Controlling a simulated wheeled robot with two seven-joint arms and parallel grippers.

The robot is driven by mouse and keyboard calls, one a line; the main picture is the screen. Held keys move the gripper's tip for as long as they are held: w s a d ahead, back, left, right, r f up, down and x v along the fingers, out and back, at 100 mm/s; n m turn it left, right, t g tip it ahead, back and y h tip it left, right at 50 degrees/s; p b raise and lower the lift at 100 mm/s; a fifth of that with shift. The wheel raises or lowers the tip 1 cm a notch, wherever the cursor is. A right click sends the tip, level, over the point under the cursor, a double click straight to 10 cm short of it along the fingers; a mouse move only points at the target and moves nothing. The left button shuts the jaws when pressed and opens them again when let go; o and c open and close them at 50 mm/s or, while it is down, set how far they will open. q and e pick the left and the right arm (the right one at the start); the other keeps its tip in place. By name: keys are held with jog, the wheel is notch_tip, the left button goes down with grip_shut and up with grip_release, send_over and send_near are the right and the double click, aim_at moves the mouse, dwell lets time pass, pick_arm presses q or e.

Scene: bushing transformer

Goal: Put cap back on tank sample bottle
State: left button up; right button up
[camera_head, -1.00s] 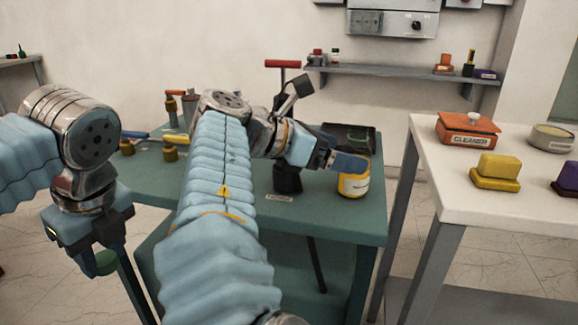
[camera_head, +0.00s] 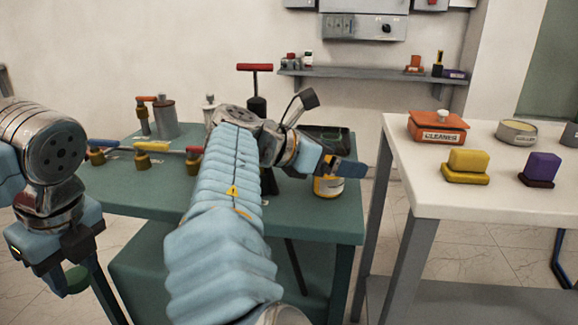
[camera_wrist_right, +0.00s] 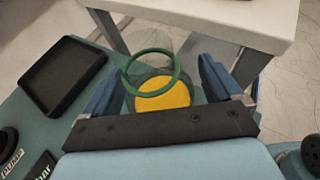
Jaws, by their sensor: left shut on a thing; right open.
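The sample bottle (camera_head: 327,188), yellow with a pale label, stands near the right end of the green table. In the right wrist view its yellow inside (camera_wrist_right: 165,94) and open green rim (camera_wrist_right: 150,52) show, with no cap on it. My right gripper (camera_head: 335,167) is open at the bottle, partly covering it in the head view. In the right wrist view its two blue fingers (camera_wrist_right: 160,88) lie on either side of the bottle. My left gripper (camera_head: 73,285) is shut on a green round piece, apparently the cap (camera_head: 76,279), left of the table.
A black tray (camera_wrist_right: 62,76) lies beside the bottle on the green table (camera_head: 310,225). Valves with yellow and red handles (camera_head: 145,162) stand at the table's left. A white table (camera_head: 400,165) with an orange cleaner box (camera_head: 437,128) is to the right.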

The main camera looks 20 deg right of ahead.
jog(key=c, duration=1.1)
jog(key=shift+r, duration=0.1)
